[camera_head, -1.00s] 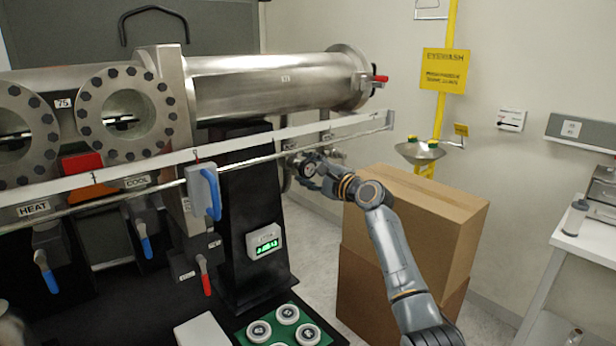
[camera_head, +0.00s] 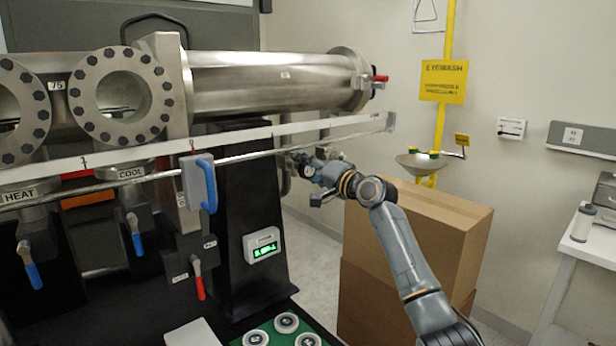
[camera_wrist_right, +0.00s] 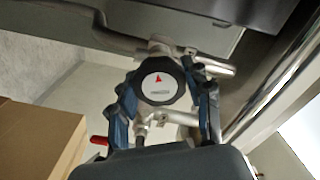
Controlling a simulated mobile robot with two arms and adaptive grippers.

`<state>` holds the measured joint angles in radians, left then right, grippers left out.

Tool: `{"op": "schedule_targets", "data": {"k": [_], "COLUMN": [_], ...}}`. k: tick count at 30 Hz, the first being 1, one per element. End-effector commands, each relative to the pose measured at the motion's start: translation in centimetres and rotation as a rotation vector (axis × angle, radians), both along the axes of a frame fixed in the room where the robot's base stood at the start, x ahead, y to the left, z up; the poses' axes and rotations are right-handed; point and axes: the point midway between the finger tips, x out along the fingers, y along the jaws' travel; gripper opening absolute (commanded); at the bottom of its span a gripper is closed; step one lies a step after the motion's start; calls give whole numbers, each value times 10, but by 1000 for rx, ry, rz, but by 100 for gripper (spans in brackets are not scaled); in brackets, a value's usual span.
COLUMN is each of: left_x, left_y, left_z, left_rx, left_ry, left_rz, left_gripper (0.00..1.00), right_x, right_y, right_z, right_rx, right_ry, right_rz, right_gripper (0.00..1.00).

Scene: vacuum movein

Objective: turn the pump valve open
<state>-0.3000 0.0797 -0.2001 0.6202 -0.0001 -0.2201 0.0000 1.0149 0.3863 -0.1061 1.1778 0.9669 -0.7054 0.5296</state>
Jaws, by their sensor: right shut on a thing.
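The pump valve shows in the right wrist view as a round black knob (camera_wrist_right: 162,82) with a white face and a small red arrow. It sits on metal pipe fittings (camera_wrist_right: 180,117). My right gripper (camera_wrist_right: 163,95) has its blue-black fingers on both sides of the knob and is shut on it. In the head view my right gripper (camera_head: 308,170) is at the pipework behind the long rail, to the right of the black pedestal; the knob is small and hard to make out there. My left gripper is not in view.
A metal rail (camera_head: 240,157) crosses in front of the steel chamber (camera_head: 260,85). Stacked cardboard boxes (camera_head: 440,225) stand beside my right arm. Blue handles (camera_head: 208,185) and a red handle (camera_head: 200,288) hang at the left. A small green display (camera_head: 264,251) is on the black pedestal.

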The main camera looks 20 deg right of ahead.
Motion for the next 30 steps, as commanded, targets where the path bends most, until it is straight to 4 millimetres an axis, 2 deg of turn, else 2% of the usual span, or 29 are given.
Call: {"op": "schedule_targets", "data": {"k": [12,30], "left_x": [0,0], "left_y": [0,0], "left_z": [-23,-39], "left_rx": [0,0], "left_ry": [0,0], "left_rz": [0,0], "left_gripper": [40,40], "right_x": [0,0], "right_y": [0,1], "right_z": [-4,-3], "right_rx": [-378,-902], "right_ry": [-118,-287], "right_rz": [2,3], "right_gripper": [18,18]}}
